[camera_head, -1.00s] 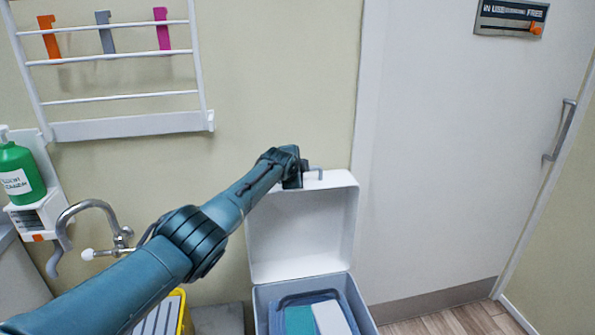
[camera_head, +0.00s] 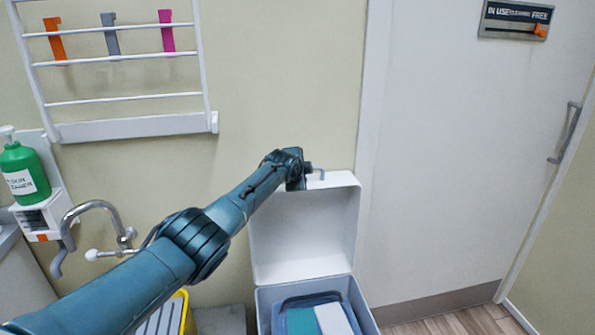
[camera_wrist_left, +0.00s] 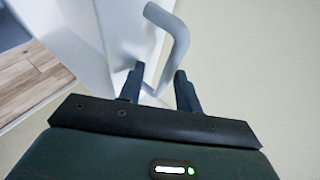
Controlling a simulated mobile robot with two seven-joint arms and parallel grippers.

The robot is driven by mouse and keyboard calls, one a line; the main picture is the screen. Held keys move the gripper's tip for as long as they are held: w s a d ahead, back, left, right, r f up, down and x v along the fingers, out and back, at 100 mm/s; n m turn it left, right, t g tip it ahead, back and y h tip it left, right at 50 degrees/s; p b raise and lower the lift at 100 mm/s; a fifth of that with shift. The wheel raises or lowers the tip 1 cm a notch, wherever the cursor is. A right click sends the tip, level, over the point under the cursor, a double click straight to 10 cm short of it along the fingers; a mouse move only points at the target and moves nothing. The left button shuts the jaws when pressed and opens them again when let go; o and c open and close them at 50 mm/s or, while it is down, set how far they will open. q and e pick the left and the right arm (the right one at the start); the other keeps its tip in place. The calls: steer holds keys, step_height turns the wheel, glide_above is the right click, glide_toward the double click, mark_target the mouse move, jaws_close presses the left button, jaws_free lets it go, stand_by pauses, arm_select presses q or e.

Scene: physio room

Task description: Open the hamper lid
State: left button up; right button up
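The hamper (camera_head: 262,300) is a pale grey bin at the lower middle of the head view. Its white lid (camera_head: 305,235) stands open, upright at the back near the wall. A grey bent handle (camera_head: 319,173) is at the lid's top edge and shows large in the left wrist view (camera_wrist_left: 178,45). My left gripper (camera_head: 305,169) is at that top edge, beside the handle. In the left wrist view its two fingers (camera_wrist_left: 160,87) are apart, with the handle's lower part between or just beyond them; contact is unclear. My right gripper is not in view.
Folded green and white cloths (camera_head: 318,319) lie in the hamper. A white door (camera_head: 450,150) is to the right. A tap (camera_head: 98,215), a green bottle (camera_head: 22,172) and a yellow container (camera_head: 180,312) are to the left. A white wall rack (camera_head: 130,127) hangs above my arm.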

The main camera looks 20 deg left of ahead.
arm_select(q)
steer(key=shift+s+r+p, duration=0.3)
steer(key=shift+r+p, duration=0.1)
steer(key=shift+p, duration=0.15)
steer(key=shift+s+r+p, duration=0.2)
steer(key=shift+s+p, duration=0.1)
steer(key=shift+p, duration=0.1)
steer(key=shift+s+r+p, duration=0.2)
steer(key=shift+s+p, duration=0.15)
steer(key=shift+s, duration=0.35)
steer(key=v, duration=1)
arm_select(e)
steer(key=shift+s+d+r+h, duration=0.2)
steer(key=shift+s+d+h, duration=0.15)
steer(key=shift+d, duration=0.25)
arm_select(q)
steer(key=shift+d, duration=0.15)
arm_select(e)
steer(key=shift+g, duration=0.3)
arm_select(q)
steer(key=shift+f, duration=0.1)
